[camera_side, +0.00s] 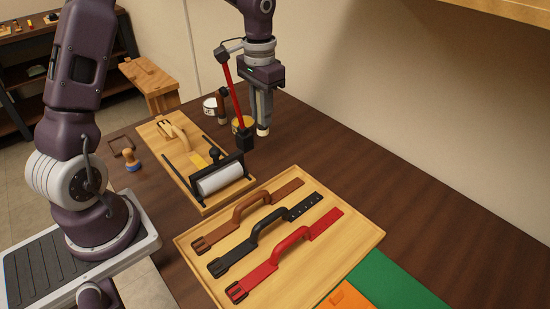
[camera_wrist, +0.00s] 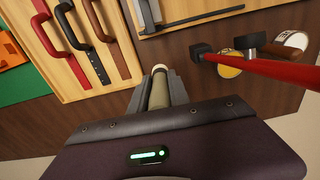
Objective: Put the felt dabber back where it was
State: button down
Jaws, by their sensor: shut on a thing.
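My gripper (camera_side: 263,118) points straight down over the dark table, behind the board with the roller. It is shut on the felt dabber (camera_side: 263,131), whose pale tip shows below the fingertips. In the wrist view the dabber (camera_wrist: 160,90) is a tan stick with a pale rounded end, between the two fingers (camera_wrist: 160,88). It hangs upright in the side view. I cannot tell whether its tip touches the table.
A red rod (camera_side: 234,95) with a black foot rises close left of my gripper. Beside it are a yellow tin (camera_side: 242,122), a white tin (camera_side: 210,106) and a brown-handled tool (camera_side: 223,102). A white roller (camera_side: 220,179) and a strap tray (camera_side: 330,252) stand nearer. Table right of my gripper is clear.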

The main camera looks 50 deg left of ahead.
jog(key=s+d+f, duration=0.3)
jog(key=d+f, duration=0.1)
jog(key=f, duration=0.1)
jog(key=w+a+r+m, duration=0.1)
jog(key=w+a+r, duration=0.35)
jog(key=w, duration=0.25)
jog(key=f, duration=1)
jog(key=shift+w+a+f, duration=0.1)
jog(key=shift+w+f, duration=0.2)
jog(key=shift+f, duration=0.05)
jog(key=c, duration=1.2)
grip_release()
jog(key=shift+f, duration=0.1)
jog(key=shift+c, duration=0.2)
